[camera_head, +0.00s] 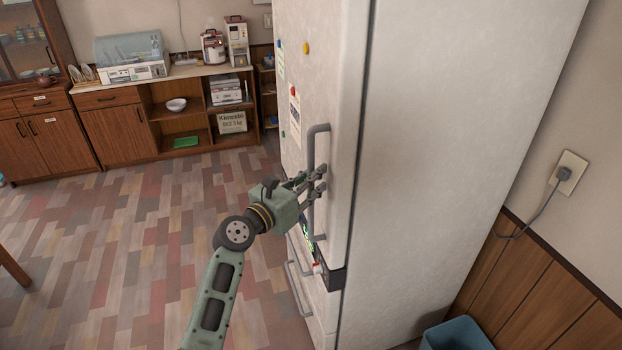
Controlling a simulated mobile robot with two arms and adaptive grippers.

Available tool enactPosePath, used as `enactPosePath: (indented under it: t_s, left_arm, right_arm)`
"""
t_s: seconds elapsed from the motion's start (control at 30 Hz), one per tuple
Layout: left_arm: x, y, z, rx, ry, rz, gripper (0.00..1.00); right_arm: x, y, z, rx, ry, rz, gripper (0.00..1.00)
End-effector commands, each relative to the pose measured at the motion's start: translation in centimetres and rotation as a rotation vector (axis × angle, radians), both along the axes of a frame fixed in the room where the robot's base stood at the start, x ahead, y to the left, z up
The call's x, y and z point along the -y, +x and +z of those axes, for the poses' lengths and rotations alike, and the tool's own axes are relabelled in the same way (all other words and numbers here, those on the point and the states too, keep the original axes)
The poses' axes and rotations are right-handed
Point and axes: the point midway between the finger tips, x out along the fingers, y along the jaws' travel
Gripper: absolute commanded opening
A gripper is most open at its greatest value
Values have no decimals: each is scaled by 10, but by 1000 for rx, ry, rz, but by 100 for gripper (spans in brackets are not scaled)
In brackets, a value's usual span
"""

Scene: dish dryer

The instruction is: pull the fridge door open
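The tall whitish fridge (440,150) stands in the middle, its front facing left. Its upper door (325,70) looks shut against the body, with a thin dark seam; I cannot tell if there is a small gap. A grey vertical bar handle (312,150) is on this door near its right edge. My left gripper (318,180), green with dark fingers, is at the middle of the handle. Its fingers overlap the bar, and I cannot tell whether they are closed on it. My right gripper is not in view.
A lower drawer handle (298,290) sits below the door. A wooden counter (180,90) with appliances stands at the back left. A blue bin (456,335) is at the bottom right, below a wall socket (568,172). The floor (120,240) left of the fridge is mostly clear.

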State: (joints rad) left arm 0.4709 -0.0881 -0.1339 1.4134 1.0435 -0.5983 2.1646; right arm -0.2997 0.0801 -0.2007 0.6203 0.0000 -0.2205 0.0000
Motion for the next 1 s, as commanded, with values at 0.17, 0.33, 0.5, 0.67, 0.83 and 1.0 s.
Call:
enactPosePath:
  t_s: [0.17, 0.33, 0.5, 0.67, 0.83, 1.0]
  left_arm:
    - [0, 0, 0, 0, 0, 0, 16]
    - [0, 0, 0, -1, -1, 0, 1]
    - [0, 0, 0, -1, -1, 0, 0]
    - [0, 0, 0, -1, -1, 0, 0]
    - [-1, 0, -1, -1, -1, 0, 0]
    - [-10, -1, -2, 0, 0, -10, 0]
  right_arm:
    - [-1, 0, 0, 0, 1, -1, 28]
    - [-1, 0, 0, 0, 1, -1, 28]
    - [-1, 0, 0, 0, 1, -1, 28]
    - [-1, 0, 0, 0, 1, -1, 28]
    - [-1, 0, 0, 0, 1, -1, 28]
    - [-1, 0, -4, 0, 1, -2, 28]
